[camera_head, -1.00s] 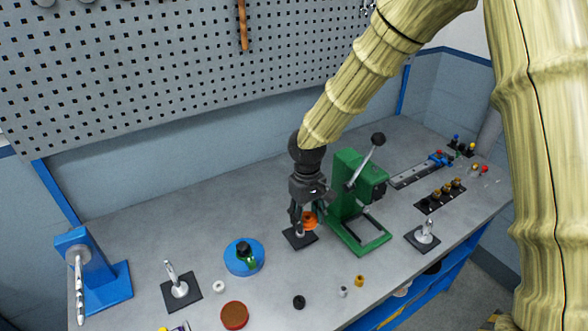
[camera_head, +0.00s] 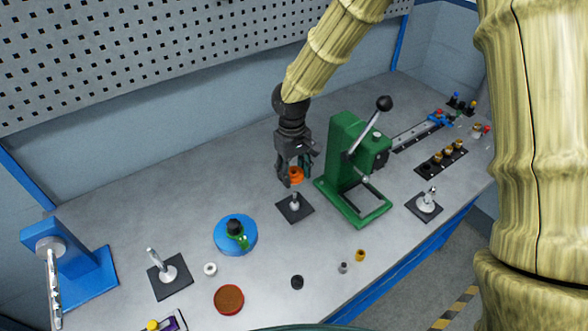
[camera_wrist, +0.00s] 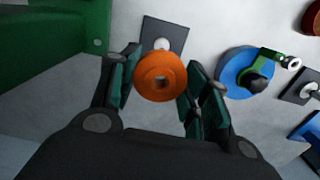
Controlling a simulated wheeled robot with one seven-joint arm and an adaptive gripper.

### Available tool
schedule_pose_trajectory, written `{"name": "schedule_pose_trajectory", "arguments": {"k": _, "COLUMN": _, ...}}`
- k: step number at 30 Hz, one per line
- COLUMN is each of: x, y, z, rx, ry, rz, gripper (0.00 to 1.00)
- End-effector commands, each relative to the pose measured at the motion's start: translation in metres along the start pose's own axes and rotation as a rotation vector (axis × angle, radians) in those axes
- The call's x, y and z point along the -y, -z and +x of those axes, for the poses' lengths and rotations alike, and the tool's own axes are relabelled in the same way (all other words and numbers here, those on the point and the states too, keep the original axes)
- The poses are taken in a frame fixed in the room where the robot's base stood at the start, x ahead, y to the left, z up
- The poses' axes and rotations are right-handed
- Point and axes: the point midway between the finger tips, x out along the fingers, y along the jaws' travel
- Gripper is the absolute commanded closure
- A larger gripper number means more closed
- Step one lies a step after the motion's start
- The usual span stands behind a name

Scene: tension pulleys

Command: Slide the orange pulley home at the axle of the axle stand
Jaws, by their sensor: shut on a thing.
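The orange pulley (camera_head: 296,175) is held between the fingers of my gripper (camera_head: 294,178). In the wrist view the pulley (camera_wrist: 161,76) shows its round face and central hole between the two fingers. An axle stand (camera_head: 283,206), a dark square plate with a short upright metal axle (camera_head: 295,199), is just below the pulley. In the head view the pulley appears above the axle tip, with a small gap. In the wrist view the stand's plate (camera_wrist: 153,31) shows behind the pulley, which hides part of the axle.
The green press (camera_head: 345,160) stands close to the right of my gripper. Other axle stands are at left (camera_head: 158,282) and right (camera_head: 412,205). A blue disc (camera_head: 222,240) with a green part is left of the middle stand. Small loose parts lie in front.

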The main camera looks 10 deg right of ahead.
Motion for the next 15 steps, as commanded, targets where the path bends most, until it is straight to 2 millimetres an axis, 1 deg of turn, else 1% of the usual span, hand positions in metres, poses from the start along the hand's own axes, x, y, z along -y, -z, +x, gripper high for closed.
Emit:
{"name": "schedule_pose_trajectory", "arguments": {"k": 1, "x": 0.0, "y": 0.0, "z": 0.007, "rx": 0.0, "ry": 0.0, "rz": 0.001, "gripper": 0.98}}
{"name": "schedule_pose_trajectory", "arguments": {"k": 3, "x": 0.0, "y": 0.0, "z": 0.012, "rx": 0.0, "ry": 0.001, "rz": 0.002, "gripper": 0.98}}
{"name": "schedule_pose_trajectory", "arguments": {"k": 12, "x": 0.0, "y": 0.0, "z": 0.034, "rx": 0.0, "ry": 0.0, "rz": 0.001, "gripper": 0.98}}
{"name": "schedule_pose_trajectory", "arguments": {"k": 15, "x": 0.0, "y": 0.001, "z": 0.039, "rx": 0.0, "ry": 0.0, "rz": 0.002, "gripper": 0.98}}
